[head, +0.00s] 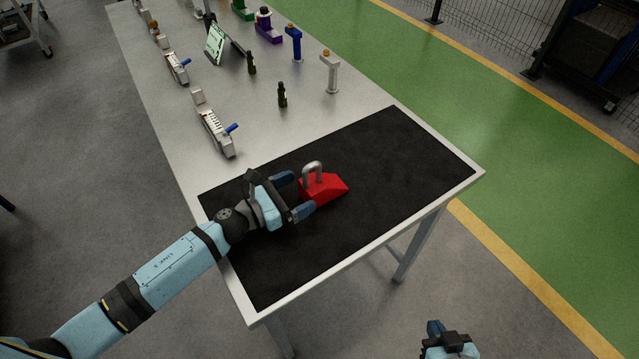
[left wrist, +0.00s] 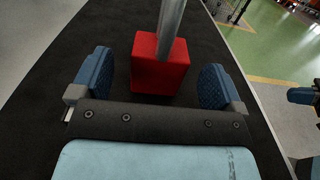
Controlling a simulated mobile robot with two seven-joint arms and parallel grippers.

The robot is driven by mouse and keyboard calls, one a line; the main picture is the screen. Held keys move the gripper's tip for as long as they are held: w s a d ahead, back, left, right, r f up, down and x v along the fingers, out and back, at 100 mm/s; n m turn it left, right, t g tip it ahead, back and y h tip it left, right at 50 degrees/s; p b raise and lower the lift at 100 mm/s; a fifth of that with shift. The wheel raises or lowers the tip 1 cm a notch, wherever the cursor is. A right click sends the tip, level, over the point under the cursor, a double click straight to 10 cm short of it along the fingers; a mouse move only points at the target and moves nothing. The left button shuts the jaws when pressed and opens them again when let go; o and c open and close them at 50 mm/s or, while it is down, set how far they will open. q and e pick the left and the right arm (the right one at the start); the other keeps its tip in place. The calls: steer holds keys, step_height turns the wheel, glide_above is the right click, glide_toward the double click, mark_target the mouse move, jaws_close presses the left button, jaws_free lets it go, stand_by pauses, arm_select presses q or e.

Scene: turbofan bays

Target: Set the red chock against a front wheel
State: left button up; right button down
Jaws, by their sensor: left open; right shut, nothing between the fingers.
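The red chock (head: 327,188) with a grey metal loop handle sits on the black mat (head: 400,150) at the near end of the table. My left gripper (head: 297,196) is open at the chock's left end, its blue fingers on either side of that end. In the left wrist view the chock (left wrist: 160,78) stands between the two fingers (left wrist: 158,85), with gaps on both sides, and its handle rises upward. My right gripper (head: 436,330) is at the bottom edge, off the table and empty.
Farther along the table (head: 250,100) stand grey fixtures with blue levers (head: 213,125), dark green bottle-like items (head: 282,95), a blue post (head: 295,43), a grey post (head: 330,72) and a tablet stand (head: 215,43). The mat around the chock is clear. A green walkway (head: 450,90) lies right.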

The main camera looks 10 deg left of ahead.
mark_target(309, 186)
arm_select(q)
steer(key=p+x, duration=0.1)
steer(key=x, duration=0.4)
steer(key=shift+s+r+p, duration=0.1)
steer(key=shift+r+p, duration=0.1)
steer(key=shift+p, duration=0.15)
steer(key=shift+w+d+f, duration=0.1)
steer(key=shift+w+d, duration=0.2)
steer(key=c, duration=1.4)
steer(key=shift+s+r+p, duration=0.1)
steer(key=shift+r+p, duration=2.25)
steer(key=shift+r, duration=7.7)
